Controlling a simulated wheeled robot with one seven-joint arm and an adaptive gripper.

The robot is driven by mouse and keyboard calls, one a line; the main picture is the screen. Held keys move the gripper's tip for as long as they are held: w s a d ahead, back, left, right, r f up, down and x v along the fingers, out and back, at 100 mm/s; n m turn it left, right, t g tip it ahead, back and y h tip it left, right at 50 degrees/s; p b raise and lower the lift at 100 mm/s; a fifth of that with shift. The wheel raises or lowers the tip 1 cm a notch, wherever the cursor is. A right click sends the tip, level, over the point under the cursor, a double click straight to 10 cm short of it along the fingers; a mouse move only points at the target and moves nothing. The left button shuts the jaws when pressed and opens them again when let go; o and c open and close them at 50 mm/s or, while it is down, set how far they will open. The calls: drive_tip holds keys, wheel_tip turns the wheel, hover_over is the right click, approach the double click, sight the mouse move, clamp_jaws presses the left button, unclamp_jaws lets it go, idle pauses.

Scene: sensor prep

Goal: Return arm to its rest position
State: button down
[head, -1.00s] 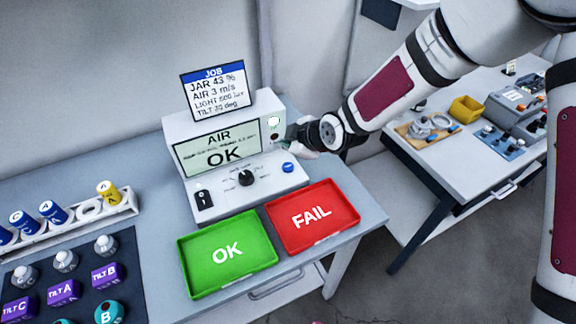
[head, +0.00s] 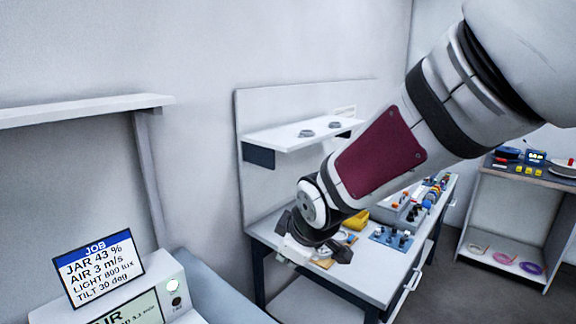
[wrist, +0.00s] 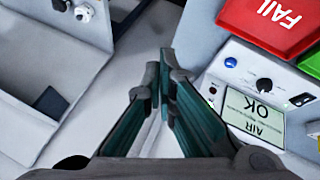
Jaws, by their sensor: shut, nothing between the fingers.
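My arm (head: 385,150) reaches from the upper right down to the middle of the head view. My gripper (head: 296,248) hangs at its end in front of the second workbench, partly hidden by my wrist. In the wrist view the two fingers of my gripper (wrist: 164,82) lean together at the tips, shut and empty. The tester lies to their right, with its screen (wrist: 252,112) reading AIR OK. The fingers appear apart from it.
The job card (head: 99,268) stands on the tester at the lower left. The red FAIL tray (wrist: 265,22) and a green tray (wrist: 311,63) are at the wrist view's upper right. A wall shelf (head: 300,133) is behind my gripper; a shelving unit (head: 520,215) stands far right.

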drive_tip(key=s+d+r+m+h, duration=0.1)
drive_tip(key=s+d+r+m, duration=0.25)
drive_tip(key=d, duration=0.25)
drive_tip(key=s+d+r+m+h, duration=0.1)
drive_tip(key=s+d+r+m, duration=0.25)
drive_tip(key=s+d, duration=0.2)
drive_tip(key=s+d+r+m, duration=0.1)
drive_tip(key=s+d+m, duration=0.2)
drive_tip(key=s, duration=0.4)
drive_tip(key=s+d+r+m+g, duration=0.1)
drive_tip(key=s+d+m, duration=0.2)
drive_tip(key=s, duration=0.3)
drive_tip(key=shift+s+d+r+h, duration=0.3)
drive_tip(key=shift+s+d+r, duration=0.1)
drive_tip(key=shift+d, duration=0.25)
